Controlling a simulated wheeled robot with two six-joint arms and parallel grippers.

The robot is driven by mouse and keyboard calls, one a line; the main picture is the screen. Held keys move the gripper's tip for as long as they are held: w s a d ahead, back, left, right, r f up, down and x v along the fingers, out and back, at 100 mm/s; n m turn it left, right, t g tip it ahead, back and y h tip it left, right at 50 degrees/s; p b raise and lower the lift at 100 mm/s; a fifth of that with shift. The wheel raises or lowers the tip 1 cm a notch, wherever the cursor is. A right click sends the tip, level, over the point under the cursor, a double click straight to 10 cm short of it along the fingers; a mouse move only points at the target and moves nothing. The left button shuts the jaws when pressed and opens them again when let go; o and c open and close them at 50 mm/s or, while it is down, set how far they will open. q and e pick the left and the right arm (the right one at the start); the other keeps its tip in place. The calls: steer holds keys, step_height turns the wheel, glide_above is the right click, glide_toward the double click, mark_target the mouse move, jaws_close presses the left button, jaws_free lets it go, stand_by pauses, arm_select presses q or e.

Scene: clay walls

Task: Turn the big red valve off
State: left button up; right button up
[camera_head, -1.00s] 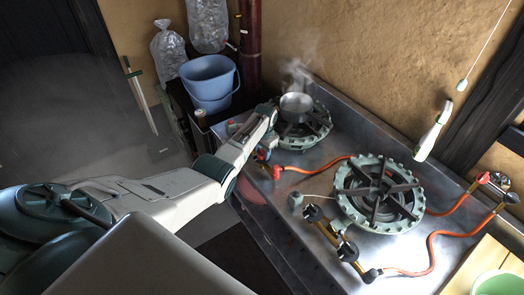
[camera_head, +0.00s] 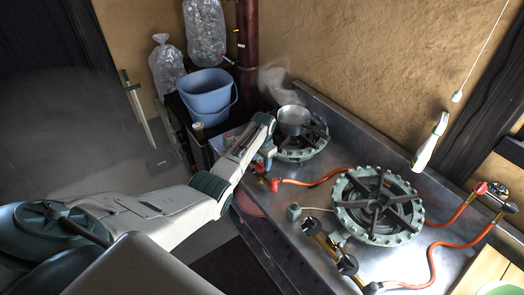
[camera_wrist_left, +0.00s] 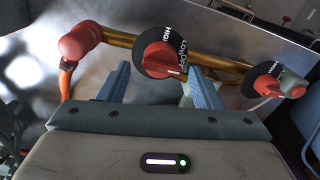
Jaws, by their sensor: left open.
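In the left wrist view, a red knob (camera_wrist_left: 155,60) on a black round dial marked HIGH, LOW and OFF sits on a brass pipe. A second, smaller-looking red knob (camera_wrist_left: 267,85) with a black dial is to its right. My left gripper (camera_wrist_left: 158,76) is open, with its two blue fingers on either side of the first knob's lower part; I cannot tell if they touch it. In the head view my left gripper (camera_head: 266,158) is at the front of the far burner (camera_head: 301,146), and the knobs there are mostly hidden. My right gripper is not in view.
A steaming pot (camera_head: 293,121) stands on the far burner. A near burner (camera_head: 378,206) has an orange hose (camera_head: 432,259) and front knobs (camera_head: 347,264). A red-handled tap (camera_head: 480,188) is at the right. A blue bucket (camera_head: 205,96) stands behind my arm.

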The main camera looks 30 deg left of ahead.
arm_select(q)
step_height(320, 180, up, 9)
steer(key=b, duration=0.1)
steer(key=shift+d+f+b, duration=0.15)
steer(key=shift+d+b, duration=0.2)
steer(key=shift+d, duration=0.05)
steer(key=shift+s, duration=0.1)
